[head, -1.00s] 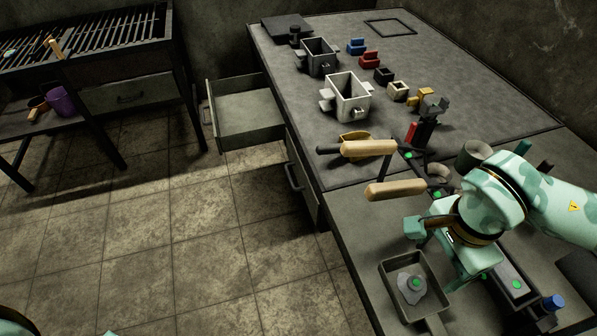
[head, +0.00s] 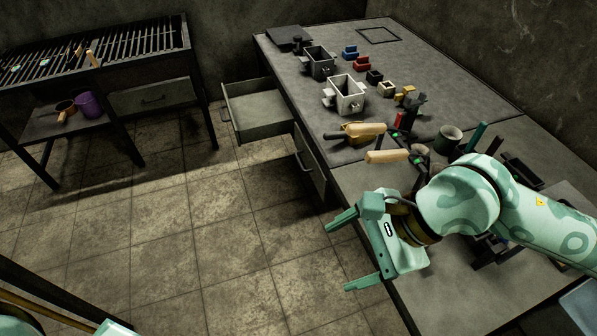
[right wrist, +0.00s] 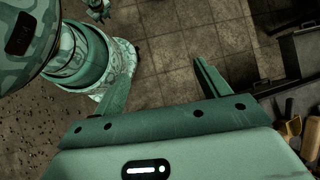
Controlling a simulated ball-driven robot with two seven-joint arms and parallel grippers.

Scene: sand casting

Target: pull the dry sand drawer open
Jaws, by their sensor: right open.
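A grey drawer (head: 262,124) stands pulled out of the far end of the long bench; its inside looks empty. Nearer along the same bench side is a drawer front (head: 311,165) with a dark bar handle (head: 302,160); it looks shut. No label shows which one is for dry sand. My right gripper (head: 340,256) is open and empty, off the bench's front edge above the floor, nearer to me than both drawers and apart from them. Its spread fingers also show in the right wrist view (right wrist: 164,62), with floor tiles between them.
The bench top (head: 440,95) holds flasks, coloured blocks and wooden-handled tools near its front edge. A grated table (head: 95,50) with a shut drawer (head: 150,98) and a low shelf with a purple cup (head: 88,104) stand left. The tiled floor (head: 220,215) between is clear.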

